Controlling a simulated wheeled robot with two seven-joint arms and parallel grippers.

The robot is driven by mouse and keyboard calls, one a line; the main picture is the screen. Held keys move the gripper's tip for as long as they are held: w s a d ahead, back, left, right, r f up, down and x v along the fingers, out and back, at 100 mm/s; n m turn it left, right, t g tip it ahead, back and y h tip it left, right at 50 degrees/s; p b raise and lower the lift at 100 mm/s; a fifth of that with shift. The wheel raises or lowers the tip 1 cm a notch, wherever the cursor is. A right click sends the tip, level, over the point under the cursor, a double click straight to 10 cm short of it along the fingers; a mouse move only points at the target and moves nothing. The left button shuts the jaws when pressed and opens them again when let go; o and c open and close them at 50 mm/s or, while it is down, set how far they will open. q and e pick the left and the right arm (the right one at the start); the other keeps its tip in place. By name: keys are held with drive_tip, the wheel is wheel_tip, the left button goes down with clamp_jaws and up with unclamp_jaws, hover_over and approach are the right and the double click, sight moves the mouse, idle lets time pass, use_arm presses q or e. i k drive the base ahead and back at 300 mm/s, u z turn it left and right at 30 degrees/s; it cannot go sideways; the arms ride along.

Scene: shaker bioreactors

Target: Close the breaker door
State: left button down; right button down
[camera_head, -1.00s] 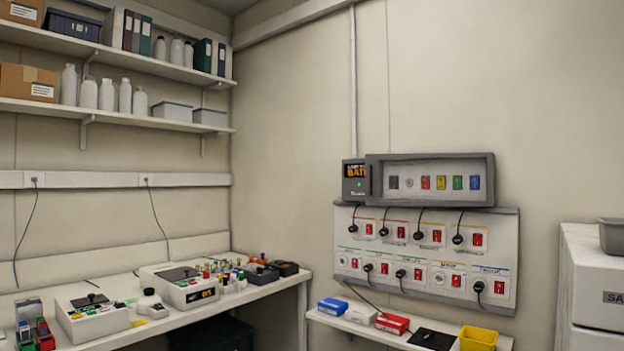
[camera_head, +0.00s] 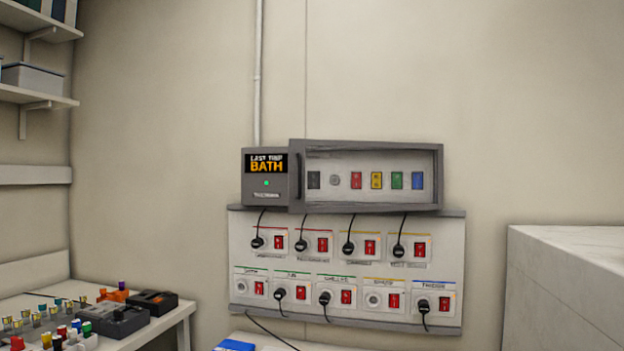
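The grey breaker box (camera_head: 367,207) is mounted on the wall near the middle of the head view. A row of coloured breaker switches (camera_head: 376,180) shows inside its grey rectangular frame. A dark upright handle-like bar (camera_head: 298,175) is at the frame's left side. I cannot tell whether the frame is a clear-windowed door or the open box rim, nor how far any door stands open. Neither of my grippers is in view.
A display unit (camera_head: 266,182) reading "BATH" adjoins the box on the left. Below is a socket panel (camera_head: 345,264) with red switches and black plugs. A bench (camera_head: 165,322) stands at lower left, a white cabinet (camera_head: 565,285) at right.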

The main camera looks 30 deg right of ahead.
sight(296, 181)
drive_tip(key=z, duration=0.95)
drive_tip(key=i, duration=0.9)
drive_tip(key=z, duration=1.05)
